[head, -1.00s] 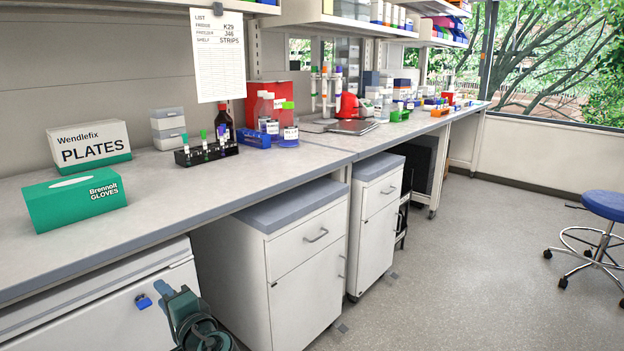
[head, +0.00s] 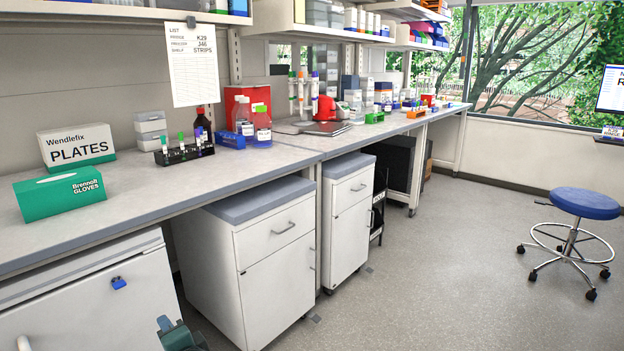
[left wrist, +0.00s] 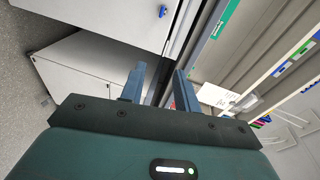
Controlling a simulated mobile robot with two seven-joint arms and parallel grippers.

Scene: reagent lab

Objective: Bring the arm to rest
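My left gripper (head: 168,326) shows only in part at the bottom edge of the head view, in front of the white under-bench cabinets and below the bench top. In the left wrist view its two blue-grey fingers (left wrist: 160,84) stand apart with nothing between them, so it is open and empty. The wrist picture is tilted, with a white cabinet front beyond the fingers. My right gripper is in neither view.
The bench (head: 120,200) carries a green glove box (head: 60,195), a plates box (head: 75,147), a tube rack (head: 185,153) and bottles. Drawer cabinets (head: 275,265) stand below. A blue stool (head: 585,203) stands at right; the floor between is clear.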

